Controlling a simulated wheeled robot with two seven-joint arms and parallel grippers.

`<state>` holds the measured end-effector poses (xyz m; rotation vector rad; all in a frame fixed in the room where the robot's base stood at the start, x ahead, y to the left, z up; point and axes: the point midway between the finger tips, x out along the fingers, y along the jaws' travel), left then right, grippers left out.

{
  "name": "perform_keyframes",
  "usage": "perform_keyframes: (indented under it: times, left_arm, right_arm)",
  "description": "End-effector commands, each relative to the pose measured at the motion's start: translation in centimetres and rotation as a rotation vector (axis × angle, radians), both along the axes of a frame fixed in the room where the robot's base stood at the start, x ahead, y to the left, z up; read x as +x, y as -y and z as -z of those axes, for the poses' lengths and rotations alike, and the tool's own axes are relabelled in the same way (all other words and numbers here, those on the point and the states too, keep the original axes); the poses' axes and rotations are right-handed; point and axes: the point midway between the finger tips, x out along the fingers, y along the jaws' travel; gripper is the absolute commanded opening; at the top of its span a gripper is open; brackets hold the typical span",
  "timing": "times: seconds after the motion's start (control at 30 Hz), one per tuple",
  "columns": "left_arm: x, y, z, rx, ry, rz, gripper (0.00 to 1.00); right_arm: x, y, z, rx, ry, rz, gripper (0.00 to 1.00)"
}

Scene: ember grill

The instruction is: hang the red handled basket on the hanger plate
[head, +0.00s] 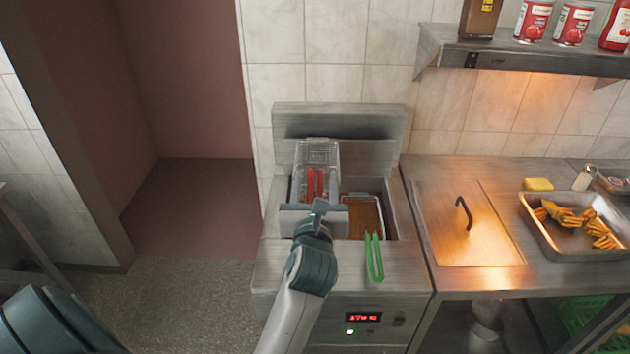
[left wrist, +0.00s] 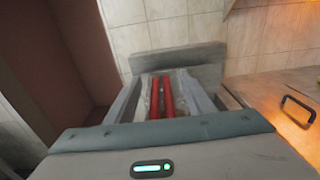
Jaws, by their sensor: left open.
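The red handled basket (head: 318,154) is a wire mesh basket at the back of the fryer's left well, against the lower back panel. Its two red handle bars (head: 315,183) point toward me. The hanger plate seems to be the steel panel (head: 370,158) behind the wells; I cannot tell whether the basket hooks on it. My left gripper (head: 318,203) is open just in front of the handle. In the left wrist view the red bars (left wrist: 162,96) show between its spread fingers, with no visible grip. My right gripper is not in view.
The right well holds brown oil (head: 362,215) and a green handle (head: 375,257) sticks out over the front. A steel counter with a lid (head: 465,228) and a tray of fries (head: 528,212) lies right. A shelf (head: 540,58) overhangs the back right.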

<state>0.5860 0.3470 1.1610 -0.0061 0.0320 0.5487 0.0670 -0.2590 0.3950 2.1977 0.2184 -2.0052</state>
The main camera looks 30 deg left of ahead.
Motion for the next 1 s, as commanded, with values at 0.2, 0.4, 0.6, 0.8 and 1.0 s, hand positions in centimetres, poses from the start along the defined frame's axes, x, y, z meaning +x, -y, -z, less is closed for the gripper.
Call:
perform_keyframes:
  times: [0.2,0.4,0.6,0.8,1.0]
  left_arm:
    - [-2.7,1.6,0.2,-0.001,0.002,0.000,0.49]
    - [-6.0,3.7,0.1,-0.002,0.003,0.001,0.49]
    - [-8.0,4.8,-0.7,0.000,-0.002,-0.002,0.49]
    - [-9.0,5.4,-0.6,0.000,0.000,-0.002,0.49]
    - [-9.3,5.6,-0.4,0.001,0.002,-0.001,0.49]
  right_arm:
    - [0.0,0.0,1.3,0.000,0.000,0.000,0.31]
    - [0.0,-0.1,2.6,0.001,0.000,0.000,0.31]
    - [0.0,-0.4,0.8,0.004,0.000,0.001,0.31]
    - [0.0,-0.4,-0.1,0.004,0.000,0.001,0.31]
    - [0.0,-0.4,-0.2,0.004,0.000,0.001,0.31]
